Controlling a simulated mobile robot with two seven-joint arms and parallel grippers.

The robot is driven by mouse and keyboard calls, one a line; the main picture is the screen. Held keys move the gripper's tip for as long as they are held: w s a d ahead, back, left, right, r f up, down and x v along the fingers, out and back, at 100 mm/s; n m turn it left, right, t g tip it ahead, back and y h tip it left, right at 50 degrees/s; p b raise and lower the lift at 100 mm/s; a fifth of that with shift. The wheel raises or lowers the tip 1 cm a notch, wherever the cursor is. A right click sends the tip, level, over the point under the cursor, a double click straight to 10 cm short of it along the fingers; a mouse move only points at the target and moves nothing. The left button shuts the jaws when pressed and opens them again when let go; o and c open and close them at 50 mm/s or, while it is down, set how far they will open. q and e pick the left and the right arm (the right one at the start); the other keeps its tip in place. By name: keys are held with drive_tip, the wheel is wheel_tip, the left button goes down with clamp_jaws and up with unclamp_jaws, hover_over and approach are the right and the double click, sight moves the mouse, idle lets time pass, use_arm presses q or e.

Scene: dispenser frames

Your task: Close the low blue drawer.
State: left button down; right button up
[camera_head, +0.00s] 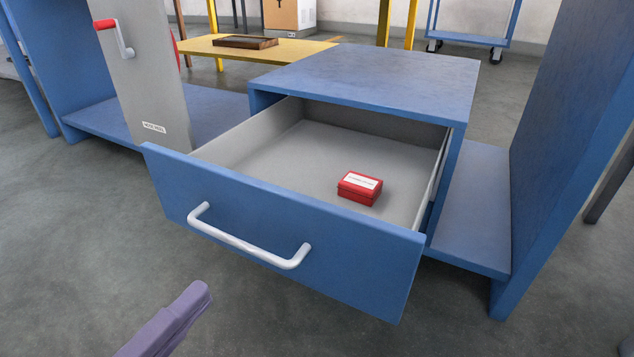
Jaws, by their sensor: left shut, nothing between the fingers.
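The low blue drawer (350,256) is pulled out of its blue cabinet (370,75), and its grey inside shows. A white bar handle (246,244) is fixed on its front panel. A small red box with a white label (359,188) lies on the drawer floor, right of the middle. My left gripper (196,294), purple, is at the bottom left, in front of the drawer and below its handle. It appears apart from the drawer front. Its fingers are shut with nothing between them. My right gripper is not in view.
A grey panel with a red-knobbed crank (115,35) stands left of the cabinet. A blue upright panel (570,120) stands at the right. A yellow table (205,47) with a dark tray (245,42) is behind. The grey floor before the drawer is clear.

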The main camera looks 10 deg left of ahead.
sight(287, 201)
use_arm(q)
drive_tip(key=b+x, duration=0.4)
drive_tip(key=x, duration=0.9)
drive_tip(key=shift+a, duration=0.1)
drive_tip(key=shift+w+r+b, duration=0.1)
drive_tip(key=shift+w+b, duration=0.25)
drive_tip(key=shift+w, duration=0.15)
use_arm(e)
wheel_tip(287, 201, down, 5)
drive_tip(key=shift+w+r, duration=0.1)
